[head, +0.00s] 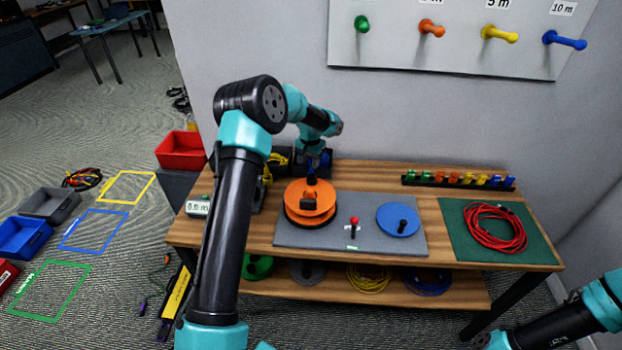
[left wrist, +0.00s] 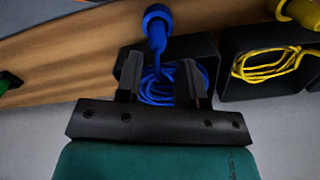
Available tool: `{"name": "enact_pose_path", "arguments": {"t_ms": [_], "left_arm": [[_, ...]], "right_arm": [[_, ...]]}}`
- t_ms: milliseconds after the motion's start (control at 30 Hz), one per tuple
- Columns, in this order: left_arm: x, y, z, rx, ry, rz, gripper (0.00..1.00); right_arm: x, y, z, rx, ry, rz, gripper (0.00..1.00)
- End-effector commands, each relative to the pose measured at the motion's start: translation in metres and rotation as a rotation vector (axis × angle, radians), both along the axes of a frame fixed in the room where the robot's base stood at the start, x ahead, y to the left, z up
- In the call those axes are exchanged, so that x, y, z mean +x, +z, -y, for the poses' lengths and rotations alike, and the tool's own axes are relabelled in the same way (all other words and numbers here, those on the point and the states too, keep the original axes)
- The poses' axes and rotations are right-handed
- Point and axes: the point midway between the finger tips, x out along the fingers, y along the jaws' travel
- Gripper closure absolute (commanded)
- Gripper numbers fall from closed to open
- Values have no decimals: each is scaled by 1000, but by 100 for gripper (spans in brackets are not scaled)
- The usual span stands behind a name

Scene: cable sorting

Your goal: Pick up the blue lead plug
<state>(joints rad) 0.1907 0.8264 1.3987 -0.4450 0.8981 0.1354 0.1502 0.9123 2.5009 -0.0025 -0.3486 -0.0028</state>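The blue lead plug (left wrist: 157,28) shows in the left wrist view at the front rim of a black bin (left wrist: 126,60) that holds a coiled blue cable (left wrist: 160,88). My left gripper (left wrist: 160,72) is open over this bin, with one finger on each side of the coil. The plug lies just beyond the fingertips, in line with the gap, and nothing is held. In the head view my left gripper (head: 314,158) is low at the back of the workbench, and blue shows there, partly hidden. My right gripper is out of view; only part of its arm shows.
A second black bin with yellow cable (left wrist: 272,66) stands beside the blue one. An orange reel (head: 309,204) and a blue disc (head: 398,220) sit on a grey mat (head: 292,236) in front. A red cable coil (head: 495,228) lies on a green mat (head: 460,250) at right.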

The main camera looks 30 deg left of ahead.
Motion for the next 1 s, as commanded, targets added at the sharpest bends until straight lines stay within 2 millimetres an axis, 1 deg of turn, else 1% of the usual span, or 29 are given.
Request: {"name": "enact_pose_path", "arguments": {"t_ms": [167, 400, 533, 1000], "left_arm": [[-1, -7, 1, 0, 0, -2, 64], [-1, -38, 3, 0, -1, -1, 64], [-1, -50, 4, -1, -1, 0, 64], [-1, -52, 4, 0, -1, 1, 64]], "right_arm": [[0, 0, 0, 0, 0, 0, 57], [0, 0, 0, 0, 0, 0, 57], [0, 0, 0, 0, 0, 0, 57], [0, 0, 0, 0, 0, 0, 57]]}}
